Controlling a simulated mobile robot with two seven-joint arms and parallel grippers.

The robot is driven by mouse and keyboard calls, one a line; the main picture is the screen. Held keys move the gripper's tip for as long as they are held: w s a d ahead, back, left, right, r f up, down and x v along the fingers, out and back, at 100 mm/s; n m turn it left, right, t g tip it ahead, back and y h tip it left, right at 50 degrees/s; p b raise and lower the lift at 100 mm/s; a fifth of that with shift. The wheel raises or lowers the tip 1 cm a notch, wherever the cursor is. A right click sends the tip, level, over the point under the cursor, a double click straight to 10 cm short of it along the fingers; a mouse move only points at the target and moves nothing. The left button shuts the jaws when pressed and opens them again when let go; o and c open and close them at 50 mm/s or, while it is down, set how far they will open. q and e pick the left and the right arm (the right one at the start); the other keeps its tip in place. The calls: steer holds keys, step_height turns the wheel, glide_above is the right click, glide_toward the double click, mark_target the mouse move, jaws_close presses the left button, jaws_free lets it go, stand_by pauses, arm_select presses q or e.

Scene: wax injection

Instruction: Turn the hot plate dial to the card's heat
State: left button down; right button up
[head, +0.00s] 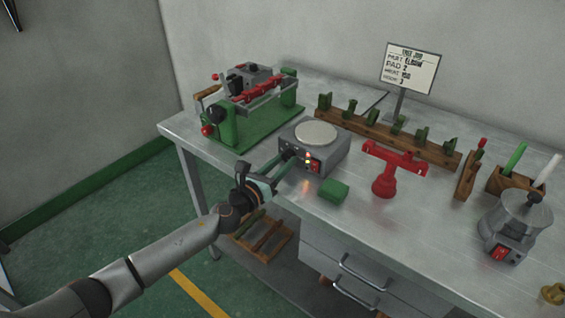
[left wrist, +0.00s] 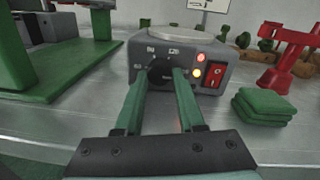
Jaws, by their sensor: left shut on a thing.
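The hot plate (head: 324,157) is a grey box with a pale round top, near the table's front edge. Its black dial (left wrist: 160,72) is on the front face, with printed marks around it in the left wrist view. Beside the dial are two lit lamps and a red switch (left wrist: 214,76). My left gripper (head: 284,160) is at the front face, shut on the dial; its green fingers (left wrist: 164,88) stand either side of the knob and hide part of it. The card (head: 409,67) stands on a post at the back; its small print is hard to read. My right gripper is not in view.
A green folded cloth (head: 333,191) lies just right of the hot plate's front. A red stand (head: 385,180) is further right, a green-based machine (head: 240,125) is left. A wax pot (head: 514,225) stands at the right. Bare table lies between stand and pot.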

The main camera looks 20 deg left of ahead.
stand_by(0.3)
arm_select(q)
steer(key=c, duration=0.5)
jaws_free()
steer(key=v, duration=1.2)
steer(key=shift+s+a, duration=0.1)
steer(key=shift+s, duration=0.15)
